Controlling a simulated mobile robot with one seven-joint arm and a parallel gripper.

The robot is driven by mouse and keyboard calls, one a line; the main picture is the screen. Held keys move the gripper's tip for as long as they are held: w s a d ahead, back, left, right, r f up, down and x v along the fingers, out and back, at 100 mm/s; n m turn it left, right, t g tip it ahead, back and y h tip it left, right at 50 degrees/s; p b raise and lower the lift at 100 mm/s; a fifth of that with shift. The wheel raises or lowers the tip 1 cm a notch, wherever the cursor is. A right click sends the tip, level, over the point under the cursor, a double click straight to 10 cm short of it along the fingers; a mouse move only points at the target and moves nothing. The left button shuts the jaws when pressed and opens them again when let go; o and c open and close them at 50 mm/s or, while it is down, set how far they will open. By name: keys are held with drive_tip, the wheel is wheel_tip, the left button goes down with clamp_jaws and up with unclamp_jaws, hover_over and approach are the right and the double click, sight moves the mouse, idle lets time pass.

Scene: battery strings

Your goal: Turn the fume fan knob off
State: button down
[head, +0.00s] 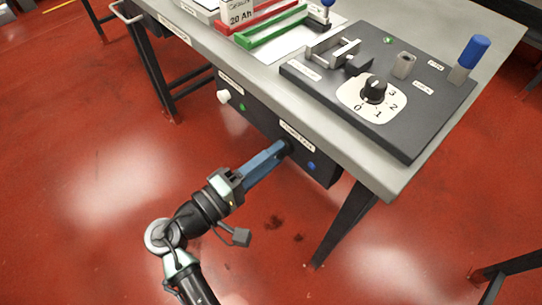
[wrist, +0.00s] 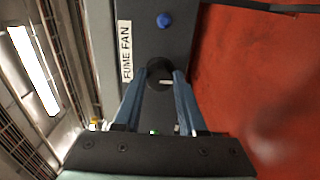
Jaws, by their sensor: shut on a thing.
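The fume fan knob (wrist: 160,70) is round and black, on the dark front panel under the bench, beside the "FUME FAN" label (wrist: 126,53). A pale pointer line on it points right in the wrist view, toward the floor side. My gripper (wrist: 160,78) has its two blue fingers on either side of the knob and is shut on it. In the head view my gripper (head: 284,149) reaches the panel from the lower left, and the fingers mostly hide the knob. The label also shows in the head view (head: 296,135).
A blue button or lamp (head: 311,166) sits right of the knob. A white knob (head: 224,97) and a green lamp (head: 242,107) are farther left on the panel. Above, the bench (head: 375,179) carries a black box with a numbered dial (head: 374,90). The red floor below is open.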

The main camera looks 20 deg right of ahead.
drive_tip(key=shift+c, duration=2.3)
unclamp_jaws()
drive_tip(key=v, duration=1.3)
drive_tip(key=shift+p, duration=0.45)
